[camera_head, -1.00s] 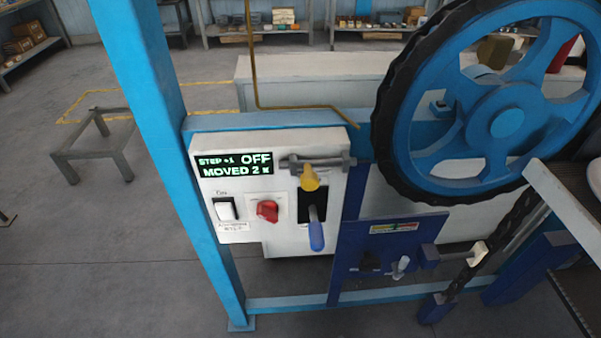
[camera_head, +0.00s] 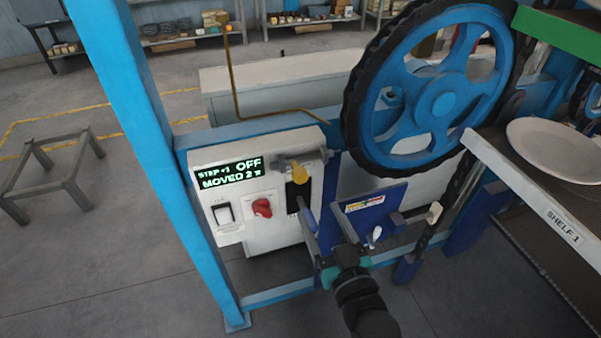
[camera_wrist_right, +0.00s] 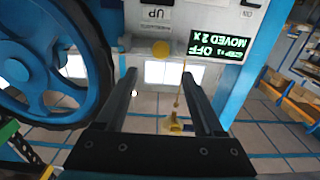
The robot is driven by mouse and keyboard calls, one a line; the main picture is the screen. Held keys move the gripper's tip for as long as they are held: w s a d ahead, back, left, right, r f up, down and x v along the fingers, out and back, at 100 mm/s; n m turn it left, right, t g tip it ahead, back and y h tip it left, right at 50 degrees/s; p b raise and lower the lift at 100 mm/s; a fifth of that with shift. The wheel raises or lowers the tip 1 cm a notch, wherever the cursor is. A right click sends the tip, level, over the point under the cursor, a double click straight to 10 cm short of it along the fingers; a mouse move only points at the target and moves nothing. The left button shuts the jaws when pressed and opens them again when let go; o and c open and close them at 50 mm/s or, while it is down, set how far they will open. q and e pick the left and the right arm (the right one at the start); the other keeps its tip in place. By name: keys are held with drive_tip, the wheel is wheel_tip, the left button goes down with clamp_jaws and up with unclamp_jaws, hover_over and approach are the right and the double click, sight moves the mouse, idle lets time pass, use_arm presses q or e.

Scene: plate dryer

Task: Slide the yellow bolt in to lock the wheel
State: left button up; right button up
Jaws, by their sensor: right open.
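The yellow bolt knob (camera_head: 300,174) sits on a grey bar at the upper right of the white control box (camera_head: 238,238). In the right wrist view, which is upside down, the yellow knob (camera_wrist_right: 161,48) lies just beyond and between my fingertips. My right gripper (camera_head: 320,204) is open and empty, in front of the box and below the knob, apart from it. Its two fingers also show in the right wrist view (camera_wrist_right: 159,75). The blue wheel (camera_head: 437,105) with a black rim stands right of the box. The blue-handled lever is partly hidden by my gripper. My left gripper is not in view.
The box carries a display (camera_head: 229,173) reading OFF, a white switch (camera_head: 223,213) and a red knob (camera_head: 262,208). A blue post (camera_head: 150,150) stands left. A shelf (camera_head: 540,195) with a white plate (camera_head: 560,149) is at right. A bent brass rod (camera_head: 236,90) rises behind the box.

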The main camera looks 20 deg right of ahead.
sight(303, 179)
drive_tip(key=w, duration=1.2)
drive_tip(key=shift+w+a, duration=0.25)
drive_tip(key=shift+w, duration=0.05)
clamp_jaws()
idle(1.0)
